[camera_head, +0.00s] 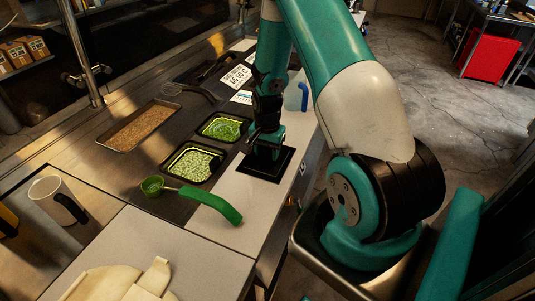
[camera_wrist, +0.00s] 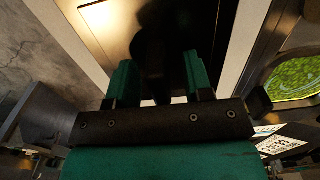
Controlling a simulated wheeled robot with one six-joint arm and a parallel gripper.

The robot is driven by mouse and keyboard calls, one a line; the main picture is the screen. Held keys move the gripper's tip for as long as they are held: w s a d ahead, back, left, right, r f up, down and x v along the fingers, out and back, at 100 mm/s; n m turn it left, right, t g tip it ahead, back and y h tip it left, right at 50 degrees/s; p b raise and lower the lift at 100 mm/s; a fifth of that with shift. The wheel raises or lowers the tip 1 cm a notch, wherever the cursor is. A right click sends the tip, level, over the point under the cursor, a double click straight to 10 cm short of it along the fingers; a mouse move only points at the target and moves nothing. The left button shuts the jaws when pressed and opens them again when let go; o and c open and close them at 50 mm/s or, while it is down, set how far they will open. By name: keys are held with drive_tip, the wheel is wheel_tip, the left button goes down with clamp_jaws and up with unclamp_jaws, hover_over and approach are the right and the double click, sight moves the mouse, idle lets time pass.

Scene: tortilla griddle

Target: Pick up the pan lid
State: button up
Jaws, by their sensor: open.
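A flat black square piece (camera_head: 283,172), which looks like the pan lid, lies on the pale counter to the right of the food pans. My gripper (camera_head: 265,152) points down over it and covers its middle. In the wrist view the two green fingers of my gripper (camera_wrist: 160,78) stand apart, open. The dark lid surface (camera_wrist: 195,30) shows ahead of them, with a bright reflection at its left. A dark shape lies between the fingers; I cannot tell whether it is the lid's handle. Whether the fingers touch the lid is unclear.
Two pans of green food, the nearer (camera_head: 192,165) and the farther (camera_head: 222,128), sit just left of the lid. A green-handled ladle (camera_head: 205,200) lies nearer. A tray of brown filling (camera_head: 138,125), a whisk (camera_head: 185,90) and a blue jug (camera_head: 297,97) stand around.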

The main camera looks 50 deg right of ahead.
drive_tip(key=shift+f, duration=0.4)
drive_tip(key=shift+c, duration=0.2)
clamp_jaws()
drive_tip(key=shift+r, duration=0.15)
